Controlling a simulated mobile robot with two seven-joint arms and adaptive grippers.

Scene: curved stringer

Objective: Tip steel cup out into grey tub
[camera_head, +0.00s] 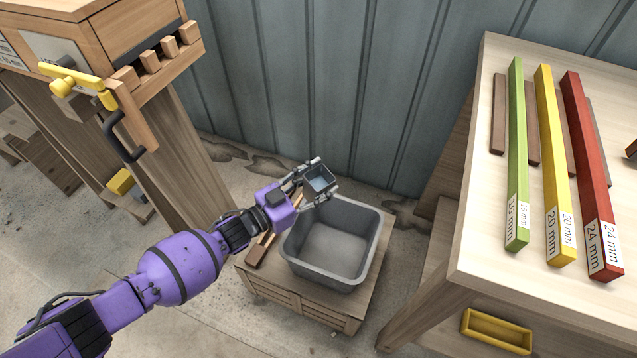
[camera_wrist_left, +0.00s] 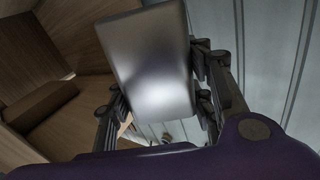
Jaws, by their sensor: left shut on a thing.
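The steel cup (camera_head: 318,180) is a small square-sided metal cup, held in my left gripper (camera_head: 316,183) above the back rim of the grey tub. In the head view its open top shows and it looks tilted; its inside looks dark and I cannot tell what it holds. In the left wrist view the cup (camera_wrist_left: 150,62) fills the middle, with the fingers on both sides of it. The grey tub (camera_head: 335,245) is an open rectangular tub on a low wooden crate, and its visible floor looks bare. My right gripper is not in view.
The low crate (camera_head: 300,305) carries the tub, with brown wooden pieces (camera_head: 262,245) beside it. A workbench (camera_head: 470,240) with green, yellow and red bars stands at right. A wooden bench with a yellow-handled clamp (camera_head: 75,82) is at left. A corrugated wall (camera_head: 290,80) is behind.

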